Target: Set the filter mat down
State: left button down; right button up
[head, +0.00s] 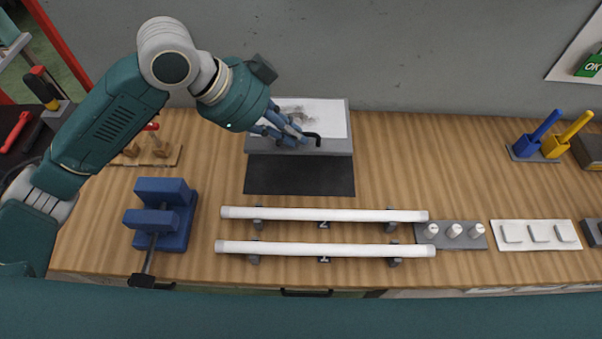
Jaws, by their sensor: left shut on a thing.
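The filter mat (327,117) is a white sheet with dark smudges in the head view. It lies in or on a grey, box-like frame with a black handle on its front part, at the back of the bench. My left gripper (291,135) reaches over it from the upper left and is shut at its front edge, beside the handle. The fingers hide part of the mat, and I cannot tell whether the mat is raised. A flat dark rectangle (299,176) lies directly in front of the frame. My right gripper is out of view.
Two white tubes (325,250) rest on holders in front. A blue vise (176,228) stands at left. White cylinders (454,231) on a grey plate, a white tray (535,246) and blue and yellow handled tools (540,133) are at right. Bench right of the dark rectangle is clear.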

pick_arm(q)
notch_tip(320, 180, down, 16)
jog(key=shift+d+r+p, duration=0.1)
jog(key=shift+p, duration=0.5)
jog(key=c, duration=1.8)
grip_release()
jog(key=shift+o, duration=0.2)
jog(key=b+v, duration=0.1)
jog(key=v, duration=1.1)
jog(key=shift+d, duration=0.1)
